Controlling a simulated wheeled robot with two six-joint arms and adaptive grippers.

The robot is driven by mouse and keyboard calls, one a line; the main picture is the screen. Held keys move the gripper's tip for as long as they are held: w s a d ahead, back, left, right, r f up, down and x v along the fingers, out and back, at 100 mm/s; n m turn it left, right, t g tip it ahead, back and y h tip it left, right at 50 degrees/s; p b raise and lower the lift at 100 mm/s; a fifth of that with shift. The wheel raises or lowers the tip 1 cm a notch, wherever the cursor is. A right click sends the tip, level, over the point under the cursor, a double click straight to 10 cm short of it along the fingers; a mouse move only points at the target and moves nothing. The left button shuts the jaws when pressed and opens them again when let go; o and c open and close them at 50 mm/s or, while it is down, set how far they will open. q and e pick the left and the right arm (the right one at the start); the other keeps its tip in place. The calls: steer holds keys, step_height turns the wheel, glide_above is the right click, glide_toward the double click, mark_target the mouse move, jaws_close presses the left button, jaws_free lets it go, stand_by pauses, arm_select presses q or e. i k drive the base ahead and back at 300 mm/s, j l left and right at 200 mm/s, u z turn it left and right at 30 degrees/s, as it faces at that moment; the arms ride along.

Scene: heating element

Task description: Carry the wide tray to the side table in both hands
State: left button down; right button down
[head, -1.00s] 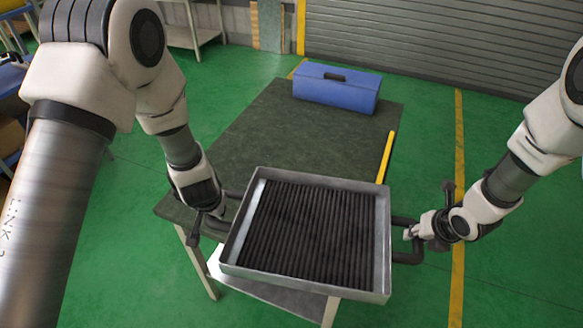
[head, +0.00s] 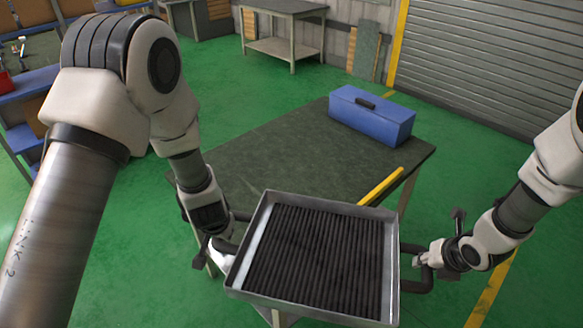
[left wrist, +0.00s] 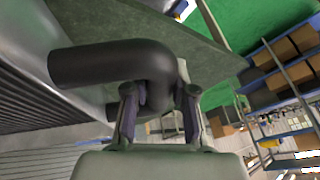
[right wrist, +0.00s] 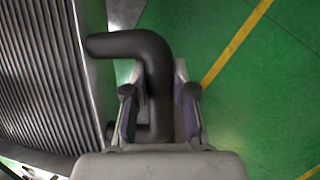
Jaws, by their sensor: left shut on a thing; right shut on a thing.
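The wide tray (head: 391,262) is a shallow metal pan with a dark ribbed insert, in the lower middle of the head view. It is held up at the near edge of a dark-topped table (head: 275,145). My left gripper (head: 222,246) is shut on the tray's left black bar handle, which shows in the left wrist view (left wrist: 100,62). My right gripper (head: 424,258) is shut on the right handle, seen in the right wrist view (right wrist: 158,75). The tray hides the table's near corner. I cannot tell which table is the side table.
A blue toolbox (head: 372,118) and a yellow strip (head: 381,187) lie on the dark table's right side. Another grey table (head: 285,48) stands at the back wall. Blue shelving (head: 30,110) is at the left. Green floor (head: 235,85) is open between them.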

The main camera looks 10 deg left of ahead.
mark_target(295, 171)
steer(key=i+l+u, duration=0.25)
steer(key=l, duration=0.35)
steer(key=i+l+u, duration=0.25)
steer(key=i+l, duration=0.15)
steer(key=l, duration=0.3)
steer(key=i+l+u, duration=0.15)
steer(key=l, duration=0.2)
steer(key=i+l+u, duration=0.5)
steer(key=i+l, duration=0.25)
steer(key=i+j+u, duration=0.2)
steer(key=i, duration=0.2)
